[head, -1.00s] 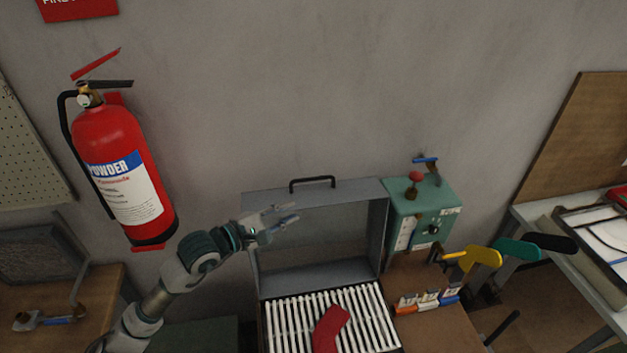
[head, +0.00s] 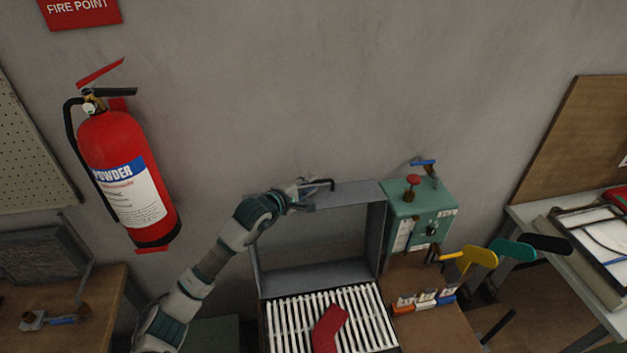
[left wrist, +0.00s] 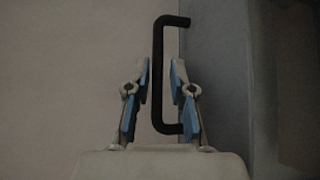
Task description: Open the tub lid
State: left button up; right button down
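The grey tub lid (head: 350,194) stands raised at the back of the tub (head: 264,320) in the head view. A black bar handle (head: 333,184) sits on the lid's top edge, and my gripper hides part of it. The handle also shows in the left wrist view (left wrist: 158,75). My left gripper (head: 312,188) is at the handle. In the left wrist view its two blue-padded fingers (left wrist: 161,85) stand on either side of the handle bar, with small gaps visible. The tub holds a row of white slats (head: 289,325) with a red sock-shaped piece (head: 328,329) on them.
A green control box (head: 420,213) with a red knob stands right of the lid. Yellow, teal and black paddles (head: 480,256) stick up farther right. A red fire extinguisher (head: 130,180) hangs on the wall at left. The wall above the lid is clear.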

pick_arm(q)
jog(key=shift+x, duration=1.25)
jog(key=shift+a, duration=0.1)
grip_shut()
